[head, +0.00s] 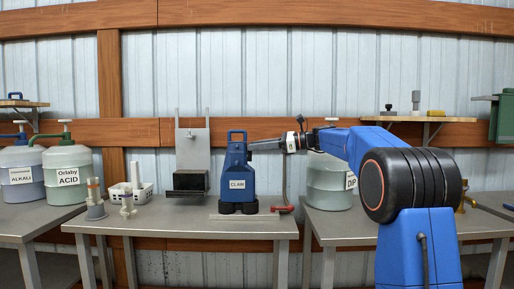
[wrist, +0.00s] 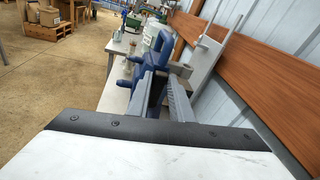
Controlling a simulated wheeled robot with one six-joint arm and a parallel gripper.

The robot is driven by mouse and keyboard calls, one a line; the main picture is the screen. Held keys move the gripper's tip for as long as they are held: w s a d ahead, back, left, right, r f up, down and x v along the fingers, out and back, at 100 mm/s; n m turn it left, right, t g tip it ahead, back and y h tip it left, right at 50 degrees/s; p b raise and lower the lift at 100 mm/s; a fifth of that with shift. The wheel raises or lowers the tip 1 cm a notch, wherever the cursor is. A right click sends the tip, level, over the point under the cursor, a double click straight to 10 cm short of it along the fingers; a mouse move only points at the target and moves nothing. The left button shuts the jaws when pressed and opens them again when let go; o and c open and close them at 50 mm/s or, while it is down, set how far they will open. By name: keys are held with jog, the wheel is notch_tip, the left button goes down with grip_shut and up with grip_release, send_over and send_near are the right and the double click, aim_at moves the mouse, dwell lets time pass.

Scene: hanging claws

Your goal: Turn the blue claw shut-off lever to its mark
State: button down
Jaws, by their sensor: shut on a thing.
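The blue claw (head: 237,182), labelled CLAW, stands upright on a grey plate on the middle table in the head view. My gripper (head: 256,145) reaches in from the right at the claw's upper right side. It is shut on a blue part of the claw. A red handle (head: 283,209) lies low at the claw's right. I cannot make out a separate shut-off lever or its mark; the fingers hide the gripped part.
A grey bracket (head: 192,155) stands behind the claw to the left. A green-grey drum (head: 328,184) stands to the right, behind my arm. The table's front middle is clear.

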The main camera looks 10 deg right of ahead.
dwell(0.3)
jog(key=c, duration=1.6)
grip_release()
jog(key=shift+r, duration=0.1)
notch_tip(320, 180, up, 10)
jog(key=shift+f, duration=0.1)
jog(key=shift+d, duration=0.1)
